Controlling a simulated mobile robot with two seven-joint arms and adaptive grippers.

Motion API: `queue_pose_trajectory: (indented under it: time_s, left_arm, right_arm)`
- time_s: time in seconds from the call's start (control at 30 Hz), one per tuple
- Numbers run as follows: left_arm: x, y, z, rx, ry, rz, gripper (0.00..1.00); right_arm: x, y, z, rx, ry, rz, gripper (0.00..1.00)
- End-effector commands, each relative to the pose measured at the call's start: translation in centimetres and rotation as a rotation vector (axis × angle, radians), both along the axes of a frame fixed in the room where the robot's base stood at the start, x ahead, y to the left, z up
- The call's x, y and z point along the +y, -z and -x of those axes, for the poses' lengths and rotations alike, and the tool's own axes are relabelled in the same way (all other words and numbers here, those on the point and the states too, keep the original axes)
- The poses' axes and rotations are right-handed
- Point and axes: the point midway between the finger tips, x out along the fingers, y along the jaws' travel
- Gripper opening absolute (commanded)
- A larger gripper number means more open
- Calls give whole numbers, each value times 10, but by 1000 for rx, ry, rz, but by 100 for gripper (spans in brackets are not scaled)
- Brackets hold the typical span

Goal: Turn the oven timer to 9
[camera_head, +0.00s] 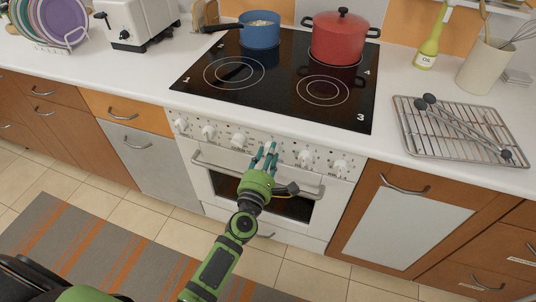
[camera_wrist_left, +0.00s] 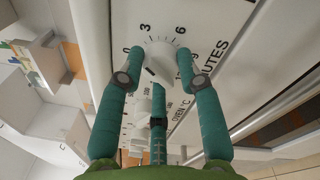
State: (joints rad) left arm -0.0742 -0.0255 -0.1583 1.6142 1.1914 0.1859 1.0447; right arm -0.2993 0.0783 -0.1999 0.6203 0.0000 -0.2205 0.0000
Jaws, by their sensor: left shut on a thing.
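The oven timer knob (camera_wrist_left: 160,62) is white, on the white oven panel. In the wrist view its printed scale shows 0, 3 and 6, with the word MINUTES to the right; the numbers further round are partly covered by a finger. My left gripper (camera_wrist_left: 158,66) has its teal fingers on both sides of this knob, shut on it. In the head view the left gripper (camera_head: 266,151) reaches up to the middle of the oven's knob row, and its fingers mostly hide the timer knob. The knob's exact setting cannot be read. My right gripper is not in view.
Other white knobs (camera_head: 306,158) flank the gripper closely. The oven door handle (camera_head: 214,167) runs just below the knobs, behind my gripper. Above are the black cooktop (camera_head: 268,91), a red pot (camera_head: 338,40) and a blue pan (camera_head: 259,33). A wire rack (camera_head: 421,130) lies at right.

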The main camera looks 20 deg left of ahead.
Motion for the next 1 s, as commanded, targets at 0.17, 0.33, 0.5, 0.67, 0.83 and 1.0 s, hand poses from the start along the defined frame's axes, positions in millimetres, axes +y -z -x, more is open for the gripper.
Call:
queue_pose_trajectory:
  time_s: [0.17, 0.33, 0.5, 0.67, 0.83, 1.0]
  left_arm:
    - [-3, -5, -2, -15, 4, -169, 3]
    - [-3, -5, -2, -21, 4, -332, 3]
    - [-3, -5, -2, -28, 5, -492, 3]
    - [-3, -5, -2, -32, 3, -645, 3]
    - [-3, -4, -2, -37, 4, -805, 3]
    - [-3, -4, -2, -43, 3, -967, 3]
  right_arm:
    - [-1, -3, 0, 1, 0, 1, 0]
    - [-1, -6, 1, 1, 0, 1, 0]
    - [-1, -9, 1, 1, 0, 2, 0]
    - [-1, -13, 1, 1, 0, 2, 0]
    - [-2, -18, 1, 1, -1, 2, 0]
    - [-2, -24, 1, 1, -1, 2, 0]
